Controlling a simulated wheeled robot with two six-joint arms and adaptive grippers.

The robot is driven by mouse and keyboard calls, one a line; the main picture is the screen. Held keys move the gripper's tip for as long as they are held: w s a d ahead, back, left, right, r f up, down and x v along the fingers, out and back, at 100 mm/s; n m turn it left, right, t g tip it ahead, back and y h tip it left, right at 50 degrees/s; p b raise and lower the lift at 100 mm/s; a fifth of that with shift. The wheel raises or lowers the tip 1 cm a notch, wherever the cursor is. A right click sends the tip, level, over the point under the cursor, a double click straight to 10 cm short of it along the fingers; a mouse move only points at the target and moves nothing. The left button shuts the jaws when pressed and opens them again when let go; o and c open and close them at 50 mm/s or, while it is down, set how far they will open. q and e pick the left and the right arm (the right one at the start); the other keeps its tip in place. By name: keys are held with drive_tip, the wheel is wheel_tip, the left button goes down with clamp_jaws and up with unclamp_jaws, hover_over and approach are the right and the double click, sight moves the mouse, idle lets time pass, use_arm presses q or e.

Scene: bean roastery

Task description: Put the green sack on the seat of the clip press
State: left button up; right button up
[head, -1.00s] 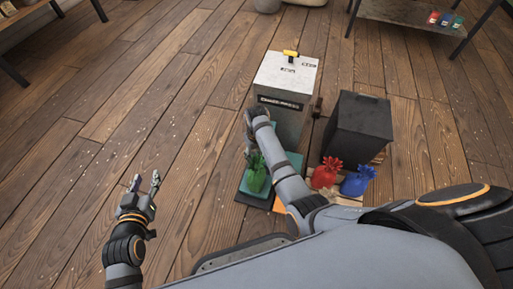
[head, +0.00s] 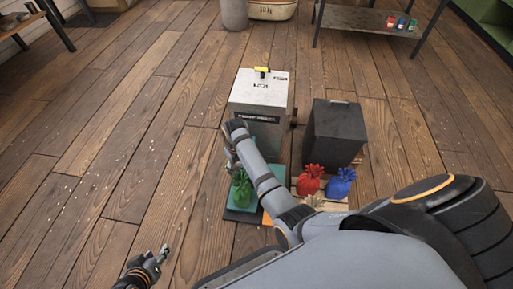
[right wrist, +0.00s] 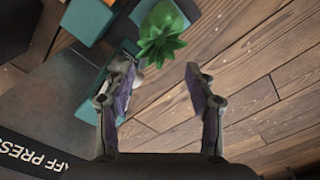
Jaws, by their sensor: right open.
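The green sack (head: 241,190) stands on the teal seat (head: 232,214) at the foot of the clip press (head: 260,93), a pale grey cabinet with a dark label. My right gripper (head: 229,150) is low at the front left of the press, partly hidden by its own wrist. In the right wrist view my right gripper (right wrist: 161,82) is open and empty, with the green sack (right wrist: 161,32) just beyond its fingertips, apart from them. The teal seat parts (right wrist: 88,18) show beside the sack. My left gripper (head: 157,256) is open and empty over the floor at lower left.
A red sack (head: 309,180) and a blue sack (head: 341,183) sit on a wooden pallet (head: 330,205), right of my right forearm. A dark box (head: 335,135) stands behind them. An orange patch (head: 267,219) lies beside the seat. The floor at left is clear.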

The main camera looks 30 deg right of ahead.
drive_tip(key=s+d+f+m+t, duration=0.1)
drive_tip(key=s+d+f+t, duration=0.3)
drive_tip(key=s, duration=0.5)
drive_tip(key=s+r+t+y, duration=0.1)
drive_tip(key=s+r+t, duration=0.1)
drive_tip(key=s+r, duration=0.4)
drive_tip(key=s+d, duration=0.1)
drive_tip(key=s, duration=0.2)
drive_tip(key=shift+s+r+m+t, duration=0.15)
drive_tip(key=shift+r+m+t, duration=0.15)
drive_tip(key=shift+m, duration=0.1)
